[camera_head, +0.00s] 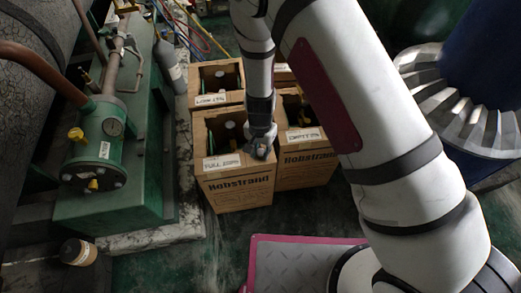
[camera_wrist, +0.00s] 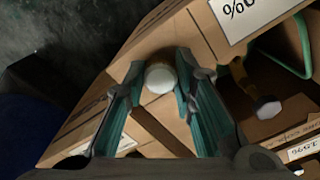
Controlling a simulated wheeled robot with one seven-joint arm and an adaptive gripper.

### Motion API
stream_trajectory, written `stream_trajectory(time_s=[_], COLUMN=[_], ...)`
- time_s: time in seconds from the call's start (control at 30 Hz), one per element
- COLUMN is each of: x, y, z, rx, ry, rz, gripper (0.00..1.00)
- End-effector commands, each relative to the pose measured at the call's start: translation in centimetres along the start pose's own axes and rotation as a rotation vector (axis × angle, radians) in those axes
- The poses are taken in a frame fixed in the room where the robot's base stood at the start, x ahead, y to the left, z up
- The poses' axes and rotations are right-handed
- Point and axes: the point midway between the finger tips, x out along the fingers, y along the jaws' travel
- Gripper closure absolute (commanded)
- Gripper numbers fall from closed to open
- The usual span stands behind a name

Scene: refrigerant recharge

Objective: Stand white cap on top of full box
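The full box (camera_head: 235,187) is a brown carton marked Hebstraud, at the front left of the cluster in the head view. Its label (camera_head: 221,161) reads FULL, with the figure blurred. My gripper (camera_head: 260,152) is at the box's top right side. In the wrist view, the white cap (camera_wrist: 160,78) sits between the fingertips of my gripper (camera_wrist: 161,70) and fills the gap between them. It is over the cardboard edge of the box; whether it touches the cardboard is unclear. The cap is hidden in the head view.
An empty-labelled box (camera_head: 307,163) stands to the right, and a low-labelled box (camera_head: 214,76) behind. A bottle with a pale top (camera_wrist: 268,107) is inside a box. Green machinery (camera_head: 100,150) stands at left. A pink-edged plate (camera_head: 300,262) lies in front. Some floor is clear.

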Motion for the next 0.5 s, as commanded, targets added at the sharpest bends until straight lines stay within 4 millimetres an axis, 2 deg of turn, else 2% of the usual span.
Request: stream_trajectory(time_s=[0.03, 0.07, 0.37, 0.5], x=[0.0, -0.01, -0.07, -0.99], y=[0.01, 0.01, 0.0, -0.06], z=[-0.01, -0.01, -0.01, -0.02], rx=[0.0, 0.0, 0.0, 0.0], ry=[0.0, 0.0, 0.0, 0.002], rz=[0.0, 0.0, 0.0, -0.002], gripper=[0.63, 0.56, 0.56, 0.56])
